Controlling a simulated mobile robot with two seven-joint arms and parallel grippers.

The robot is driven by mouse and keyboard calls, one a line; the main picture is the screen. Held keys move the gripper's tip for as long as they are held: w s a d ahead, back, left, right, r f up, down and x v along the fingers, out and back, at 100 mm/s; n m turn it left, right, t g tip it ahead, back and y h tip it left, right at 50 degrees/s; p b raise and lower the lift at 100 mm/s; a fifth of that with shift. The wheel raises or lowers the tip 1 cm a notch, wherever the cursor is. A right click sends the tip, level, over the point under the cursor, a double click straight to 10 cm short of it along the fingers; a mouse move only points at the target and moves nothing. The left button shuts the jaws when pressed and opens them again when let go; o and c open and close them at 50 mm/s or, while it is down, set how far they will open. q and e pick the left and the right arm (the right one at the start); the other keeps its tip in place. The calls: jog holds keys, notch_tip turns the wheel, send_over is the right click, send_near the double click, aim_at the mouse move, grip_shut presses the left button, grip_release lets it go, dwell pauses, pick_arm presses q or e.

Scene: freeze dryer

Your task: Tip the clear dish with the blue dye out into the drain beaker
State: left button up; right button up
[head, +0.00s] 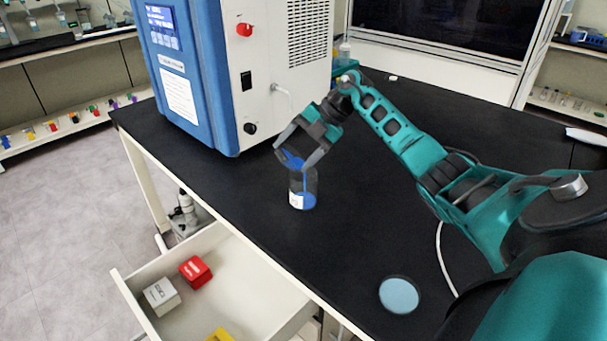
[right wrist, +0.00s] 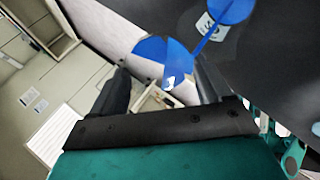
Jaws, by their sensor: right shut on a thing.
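My right gripper (head: 302,154) is shut on the clear dish with blue dye (head: 291,158), just above the drain beaker. The dish is tilted, and a thin blue stream runs from it down into the beaker. The drain beaker (head: 298,184) is clear, has a white label, and stands upright on the black bench with blue liquid at its bottom. In the right wrist view the dish (right wrist: 160,56) sits between the fingers (right wrist: 166,84), and the stream leads to blue liquid in the labelled beaker (right wrist: 212,30). My left gripper is not in view.
The blue and white freeze dryer (head: 240,70) stands behind the beaker. A light blue disc (head: 399,295) lies near the front edge of the bench (head: 350,240). An open drawer (head: 240,290) below holds red, grey and yellow boxes.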

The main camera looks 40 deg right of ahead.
jog(key=shift+s+d+y+b, duration=0.25)
jog(key=shift+y+b, duration=0.15)
jog(key=shift+b, duration=0.45)
dwell(0.4)
jog(key=shift+d+r+t, duration=0.1)
jog(key=shift+t, duration=0.3)
jog(key=shift+d+y+b, duration=0.1)
jog(key=shift+y+b, duration=0.2)
jog(key=shift+y, duration=0.2)
dwell(0.8)
jog(key=shift+s+d+r+t+y+b, duration=0.15)
jog(key=shift+t+y+b, duration=0.15)
jog(key=shift+t+y, duration=0.15)
dwell(0.9)
jog(key=shift+s+d+t+y+b, duration=0.1)
jog(key=shift+t+y+b, duration=0.15)
jog(key=shift+b, duration=0.1)
dwell(0.8)
jog(key=shift+s+d+b, duration=0.1)
jog(key=shift+b, duration=0.2)
dwell(0.7)
jog(key=shift+d+t+y+b, duration=0.1)
jog(key=shift+t+y+b, duration=0.3)
jog(key=shift+y, duration=0.2)
dwell(0.3)
jog(key=shift+s+d, duration=0.1)
dwell(0.7)
